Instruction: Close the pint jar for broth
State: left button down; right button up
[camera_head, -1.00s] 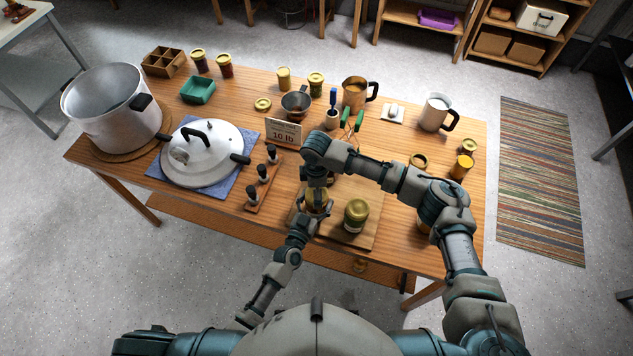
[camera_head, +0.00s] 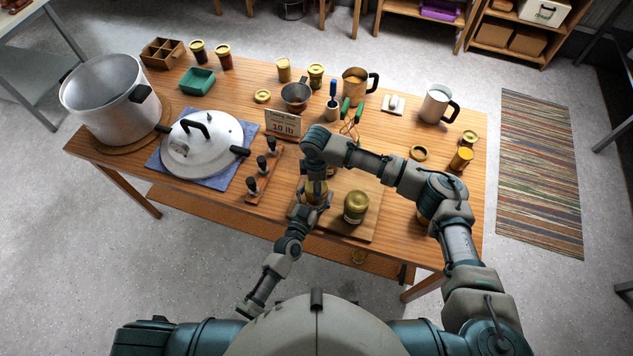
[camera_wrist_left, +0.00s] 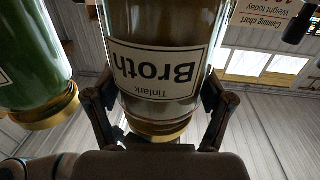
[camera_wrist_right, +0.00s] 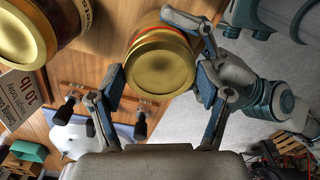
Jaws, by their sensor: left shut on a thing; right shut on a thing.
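The pint broth jar (camera_head: 314,192) stands upright on the wooden board, partly hidden by my arms. Its "Broth" label (camera_wrist_left: 155,65) appears upside down in the left wrist view, with its gold rim (camera_wrist_left: 158,130) at the picture's bottom. My left gripper (camera_head: 308,211) is shut around the jar's body, one finger on each side. My right gripper (camera_head: 317,180) comes from above and is shut on the jar's gold lid (camera_wrist_right: 160,68). The lid sits on top of the jar; whether it is fully tight cannot be told.
A green-filled jar with a gold lid (camera_head: 356,207) stands close right on the board (camera_head: 373,217). A rack with black knobs (camera_head: 262,172) and a sign (camera_head: 283,124) stand left. A loose gold ring (camera_head: 419,153) lies at right.

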jog(key=o, duration=1.2)
jog(key=shift+w, duration=0.1)
notch_tip(320, 180, up, 12)
jog(key=shift+f, duration=0.1)
pick_arm(q)
grip_release()
jog(key=shift+s, duration=0.1)
jog(key=v, duration=1.1)
jog(key=shift+s+a, duration=0.2)
jog(key=shift+s, duration=0.15)
